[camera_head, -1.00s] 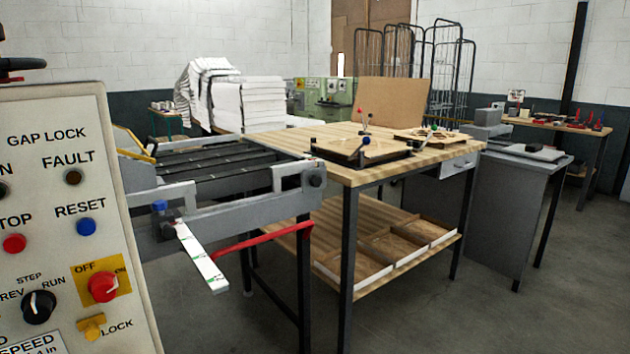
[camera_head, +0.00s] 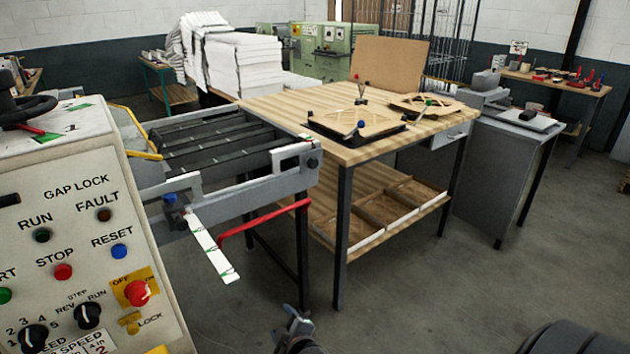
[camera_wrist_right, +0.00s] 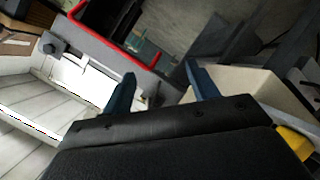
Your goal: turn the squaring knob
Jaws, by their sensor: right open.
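A blue knob (camera_head: 169,197) sits on the near side of the grey conveyor frame (camera_head: 236,198), above a white measuring strip (camera_head: 215,250) that juts toward me. A dark round knob (camera_head: 312,162) is at the frame's right end. No readable label shows which is the squaring knob. My right gripper (camera_head: 296,322) is low at the bottom edge of the head view, apart from the frame and below the strip. In the right wrist view, its two fingers (camera_wrist_right: 160,72) are spread with nothing between them. My left gripper is out of view.
A control panel (camera_head: 82,255) with buttons and selector switches stands at the left. A red bar (camera_head: 262,216) runs by the conveyor's legs. A wooden table (camera_head: 388,147) with lower shelf stands beyond.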

